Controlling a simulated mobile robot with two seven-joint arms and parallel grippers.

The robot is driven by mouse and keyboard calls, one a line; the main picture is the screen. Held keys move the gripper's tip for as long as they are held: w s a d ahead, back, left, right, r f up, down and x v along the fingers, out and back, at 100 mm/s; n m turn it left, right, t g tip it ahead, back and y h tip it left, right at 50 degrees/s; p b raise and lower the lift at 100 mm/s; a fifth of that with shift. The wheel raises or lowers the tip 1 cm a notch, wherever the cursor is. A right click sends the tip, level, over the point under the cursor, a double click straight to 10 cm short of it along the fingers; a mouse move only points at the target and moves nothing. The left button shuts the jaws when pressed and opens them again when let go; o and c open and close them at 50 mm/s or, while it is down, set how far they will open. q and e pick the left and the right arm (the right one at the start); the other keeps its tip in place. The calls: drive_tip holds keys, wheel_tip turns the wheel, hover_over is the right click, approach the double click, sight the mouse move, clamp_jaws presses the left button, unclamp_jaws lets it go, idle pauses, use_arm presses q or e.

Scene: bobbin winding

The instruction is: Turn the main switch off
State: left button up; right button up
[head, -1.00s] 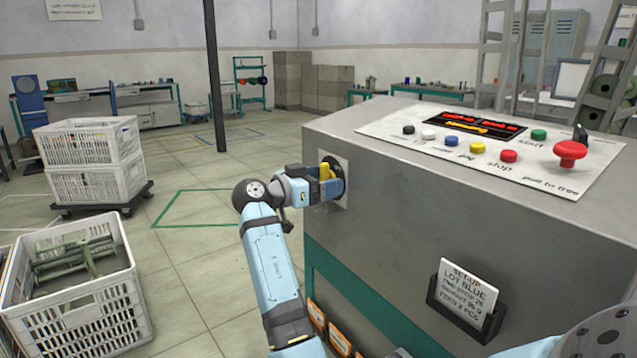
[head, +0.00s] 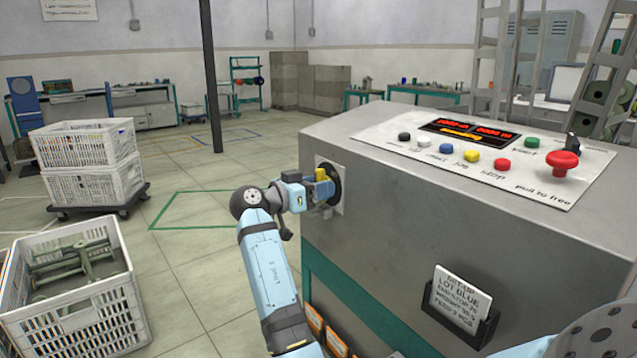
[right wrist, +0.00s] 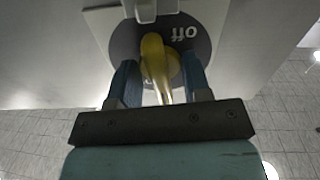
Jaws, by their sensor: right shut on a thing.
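The main switch has a yellow handle (head: 322,188) on a dark round plate (head: 337,182), set on the left side face of the grey machine. My right gripper (head: 318,187) is at the switch, shut on the yellow handle. In the right wrist view, the handle (right wrist: 154,58) sits between the two blue fingers (right wrist: 160,82), slightly tilted. The plate (right wrist: 190,45) carries the word "off", upside down in that view, to the right of the handle's far end. A pale block above partly covers the plate. My left gripper is not in view.
The grey machine (head: 420,240) fills the right, with lit red displays, coloured buttons and a red mushroom knob (head: 560,164) on top. A card holder (head: 462,305) is on its front. White crates (head: 85,145) stand at left. Open floor lies between.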

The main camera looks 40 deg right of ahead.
drive_tip(key=shift+r+n+p, duration=0.1)
drive_tip(key=shift+n+p, duration=1.1)
drive_tip(key=shift+p, duration=0.4)
drive_tip(key=shift+n+p, duration=0.4)
drive_tip(key=shift+p, duration=0.25)
drive_tip(key=shift+n+p, duration=1.2)
drive_tip(key=shift+p, duration=0.65)
drive_tip(key=shift+n+p, duration=0.4)
drive_tip(key=shift+p, duration=0.1)
